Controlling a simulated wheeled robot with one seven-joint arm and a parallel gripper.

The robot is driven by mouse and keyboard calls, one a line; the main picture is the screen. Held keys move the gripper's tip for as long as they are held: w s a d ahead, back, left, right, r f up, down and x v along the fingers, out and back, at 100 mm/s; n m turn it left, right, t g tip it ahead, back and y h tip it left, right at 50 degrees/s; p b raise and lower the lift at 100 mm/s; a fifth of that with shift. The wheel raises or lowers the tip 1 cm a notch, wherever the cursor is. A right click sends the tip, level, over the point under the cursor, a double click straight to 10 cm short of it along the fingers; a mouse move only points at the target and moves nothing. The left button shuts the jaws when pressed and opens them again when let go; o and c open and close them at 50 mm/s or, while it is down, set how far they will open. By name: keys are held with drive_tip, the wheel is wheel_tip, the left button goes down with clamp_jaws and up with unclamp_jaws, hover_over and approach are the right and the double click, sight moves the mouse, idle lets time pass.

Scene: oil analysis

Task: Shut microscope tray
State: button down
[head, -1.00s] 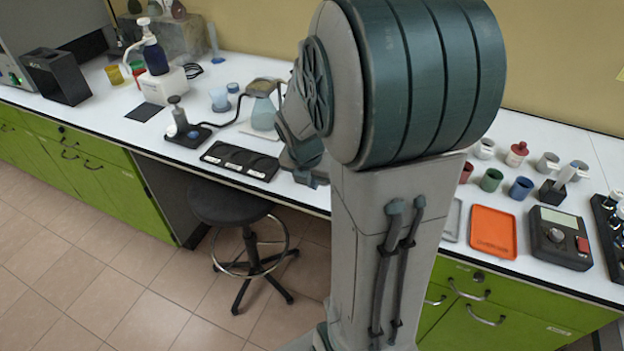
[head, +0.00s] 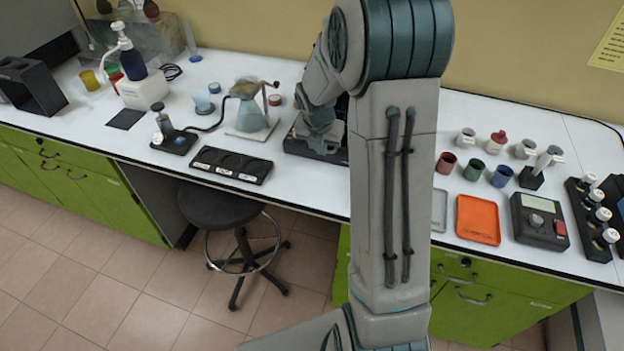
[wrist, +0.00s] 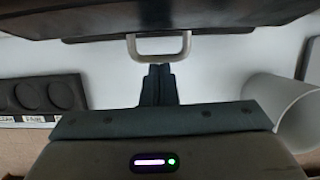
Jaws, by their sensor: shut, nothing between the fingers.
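A dark box-like piece (wrist: 90,22) with a pale metal handle (wrist: 185,42) spans the top of the wrist view; I take it to be the microscope tray front. My gripper (wrist: 158,70) is shut and empty, with its fingertips just below the middle of the handle. I cannot tell whether they touch it. In the head view a black low unit (head: 298,148) shows on the bench, mostly hidden behind my arm. My fingers cannot be made out in that view.
A pale cylinder (wrist: 280,108) is close on the right in the wrist view. An orange tray (head: 478,220) lies right of my arm. A stool (head: 222,205) stands in front.

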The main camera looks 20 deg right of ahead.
drive_tip(key=shift+w, duration=0.1)
drive_tip(key=s+a+r, duration=0.4)
drive_tip(key=s+r, duration=0.1)
drive_tip(key=r, duration=0.5)
drive_tip(key=shift+s+r, duration=0.2)
drive_tip(key=shift+r, duration=0.1)
drive_tip(key=shift+s, duration=0.1)
drive_tip(key=s+a+r+m+y, duration=0.1)
drive_tip(key=s+a+r+m, duration=0.1)
drive_tip(key=s+m, duration=0.8)
drive_tip(key=s+a+r+m+y, duration=0.1)
drive_tip(key=s+a+m, duration=0.3)
drive_tip(key=s+m, duration=0.6)
drive_tip(key=m, duration=0.8)
drive_tip(key=shift+s+r+m+t, duration=0.35)
drive_tip(key=shift+s+m+t, duration=0.05)
